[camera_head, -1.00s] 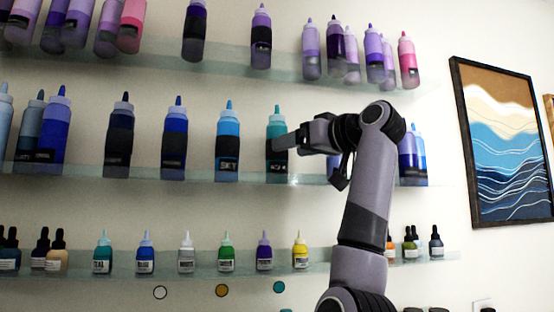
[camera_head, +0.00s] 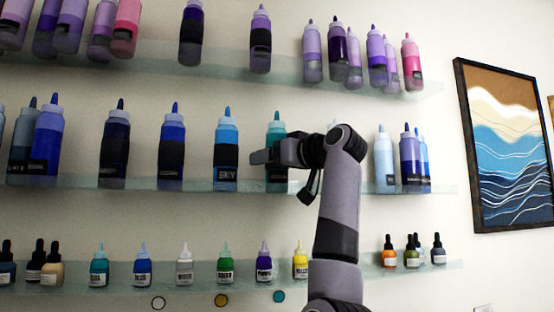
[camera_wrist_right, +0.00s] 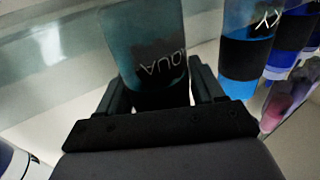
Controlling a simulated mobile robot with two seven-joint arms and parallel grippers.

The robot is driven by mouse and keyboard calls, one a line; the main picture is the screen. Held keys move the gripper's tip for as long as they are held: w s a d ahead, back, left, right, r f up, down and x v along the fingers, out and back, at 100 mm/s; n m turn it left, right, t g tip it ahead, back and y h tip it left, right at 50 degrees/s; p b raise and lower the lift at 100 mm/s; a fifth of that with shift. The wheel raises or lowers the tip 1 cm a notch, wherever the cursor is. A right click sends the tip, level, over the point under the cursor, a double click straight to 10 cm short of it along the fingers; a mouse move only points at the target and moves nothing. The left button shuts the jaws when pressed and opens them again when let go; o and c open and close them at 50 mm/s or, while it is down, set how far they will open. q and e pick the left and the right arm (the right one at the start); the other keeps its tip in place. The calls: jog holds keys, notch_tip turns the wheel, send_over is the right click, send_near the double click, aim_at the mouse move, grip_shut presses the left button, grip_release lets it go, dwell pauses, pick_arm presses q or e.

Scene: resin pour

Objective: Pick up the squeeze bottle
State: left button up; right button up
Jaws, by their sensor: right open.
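The squeeze bottle (camera_head: 276,132) is teal with a pointed teal tip and a dark band. It stands upright on the middle glass shelf, its middle partly hidden behind my right gripper (camera_head: 256,157) in the head view. In the right wrist view the bottle (camera_wrist_right: 143,38), lettered AQUA upside down, stands between the two fingers of my right gripper (camera_wrist_right: 155,80). The fingers are apart, one on each side of it; I cannot tell whether they touch it. My left gripper is not in view.
A bright blue bottle (camera_head: 226,135) stands close on the left on the same glass shelf (camera_head: 205,185); it also shows in the right wrist view (camera_wrist_right: 248,55). Shelves above and below hold more bottles.

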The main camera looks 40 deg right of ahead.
aim_at(273, 129)
jog(key=c, duration=0.9)
jog(key=shift+r, duration=0.1)
jog(key=shift+s+a+r, duration=0.1)
jog(key=shift+s+r, duration=0.1)
jog(key=shift+r, duration=3.2)
jog(key=s+a+b, duration=0.2)
jog(key=s+a, duration=0.1)
jog(key=s, duration=0.2)
jog(key=s+a+b, duration=0.3)
jog(key=s, duration=0.3)
jog(key=s+a+b, duration=0.2)
jog(key=s+a, duration=0.1)
jog(key=s, duration=0.3)
jog(key=shift+s+a+b, duration=0.1)
jog(key=shift+a+b, duration=0.15)
jog(key=shift+b, duration=0.1)
